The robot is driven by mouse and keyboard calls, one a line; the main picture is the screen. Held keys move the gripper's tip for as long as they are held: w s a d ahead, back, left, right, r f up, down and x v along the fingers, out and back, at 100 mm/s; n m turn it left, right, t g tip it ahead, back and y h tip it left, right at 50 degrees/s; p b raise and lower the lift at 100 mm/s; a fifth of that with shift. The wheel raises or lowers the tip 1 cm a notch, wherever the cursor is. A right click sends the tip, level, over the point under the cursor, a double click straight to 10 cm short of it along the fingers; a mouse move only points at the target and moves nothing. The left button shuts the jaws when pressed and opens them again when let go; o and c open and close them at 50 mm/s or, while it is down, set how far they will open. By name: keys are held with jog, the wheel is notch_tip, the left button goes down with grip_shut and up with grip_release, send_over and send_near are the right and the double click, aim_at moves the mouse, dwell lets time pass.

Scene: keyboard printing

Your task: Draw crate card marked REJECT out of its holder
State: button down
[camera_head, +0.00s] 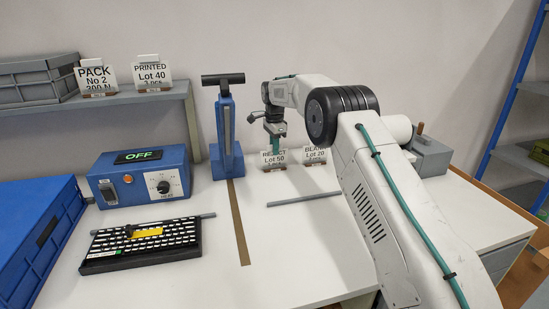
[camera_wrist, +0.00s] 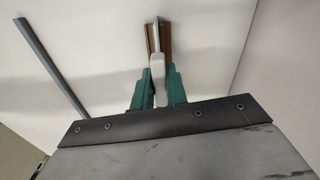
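The white card marked REJECT Lot 50 (camera_head: 273,160) stands upright in its small brown holder on the white table, near the back wall. My gripper (camera_head: 275,133) points down directly above it, at the card's top tab. In the wrist view the teal fingers (camera_wrist: 158,86) lie close against both sides of the pale tab (camera_wrist: 157,68), with no clear gap, so the gripper looks shut on it. The brown holder (camera_wrist: 152,38) shows beyond the tab. The card's printed face is not visible in the wrist view.
The BLANK Lot 20 card (camera_head: 315,156) stands close on the right. A blue press (camera_head: 226,140) stands to the left. A grey bar (camera_head: 305,198) lies in front. A keyboard (camera_head: 143,245), blue control box (camera_head: 140,180) and shelf with two cards (camera_head: 125,98) are farther left.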

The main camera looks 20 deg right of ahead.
jog(key=shift+r, duration=1.8)
jog(key=shift+r, duration=1.95)
